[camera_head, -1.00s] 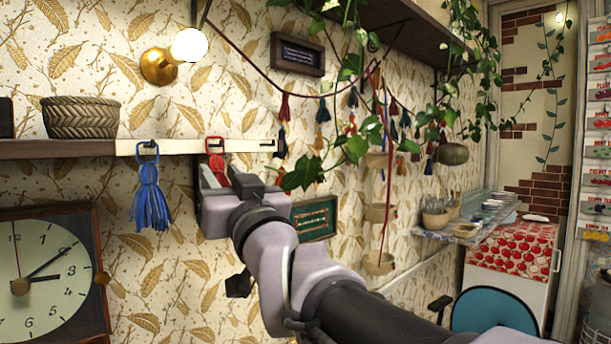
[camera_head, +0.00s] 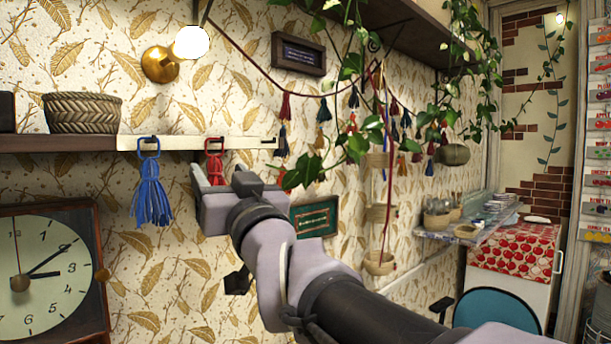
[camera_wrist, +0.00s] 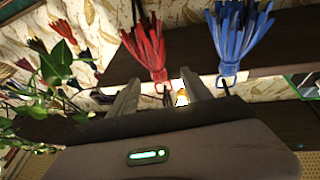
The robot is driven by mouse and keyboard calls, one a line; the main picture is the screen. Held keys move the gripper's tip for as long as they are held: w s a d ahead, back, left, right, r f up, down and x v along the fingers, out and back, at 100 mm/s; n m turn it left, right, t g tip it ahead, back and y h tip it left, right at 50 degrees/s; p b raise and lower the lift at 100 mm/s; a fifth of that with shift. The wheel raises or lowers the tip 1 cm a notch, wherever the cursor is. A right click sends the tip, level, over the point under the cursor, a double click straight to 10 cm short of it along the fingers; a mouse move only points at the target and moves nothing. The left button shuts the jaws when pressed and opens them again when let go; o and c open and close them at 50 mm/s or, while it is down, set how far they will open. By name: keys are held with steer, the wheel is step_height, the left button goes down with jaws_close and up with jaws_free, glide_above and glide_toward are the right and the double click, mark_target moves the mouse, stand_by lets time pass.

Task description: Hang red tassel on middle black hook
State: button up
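The red tassel (camera_head: 215,172) hangs below the light rail, its red loop (camera_head: 214,147) at the middle black hook (camera_head: 213,139). It appears hung there. In the wrist view the red tassel (camera_wrist: 146,50) shows upside down, just beyond my fingertips. My gripper (camera_head: 215,184) is in front of the tassel's lower part and hides some of it. In the wrist view my gripper's fingers (camera_wrist: 160,86) are spread apart with nothing clamped between them. The blue tassel (camera_head: 151,190) hangs by its loop from the left black hook (camera_head: 148,139). The right black hook (camera_head: 269,140) is bare.
A woven basket (camera_head: 82,113) stands on the dark shelf (camera_head: 55,144) at left. A wall lamp (camera_head: 188,45) is above the rail. A clock (camera_head: 48,272) is below left. Trailing plants (camera_head: 345,140) and a tassel garland are right of my gripper.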

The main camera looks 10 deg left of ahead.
steer(key=v, duration=1.7)
steer(key=d+f+m+g+h, duration=0.2)
steer(key=d+f+m+h, duration=0.3)
steer(key=d+f, duration=0.4)
steer(key=d+f+m+g+h, duration=0.25)
steer(key=d+f+h, duration=0.45)
steer(key=f, duration=0.5)
steer(key=s+d+f+m+g, duration=0.2)
steer(key=s+f+m+g, duration=0.2)
steer(key=s+f, duration=0.8)
steer(key=f+g, duration=0.1)
steer(key=g, duration=0.1)
steer(key=shift+s+d+g, duration=0.25)
steer(key=shift+d+g, duration=0.1)
steer(key=shift+a+r, duration=0.1)
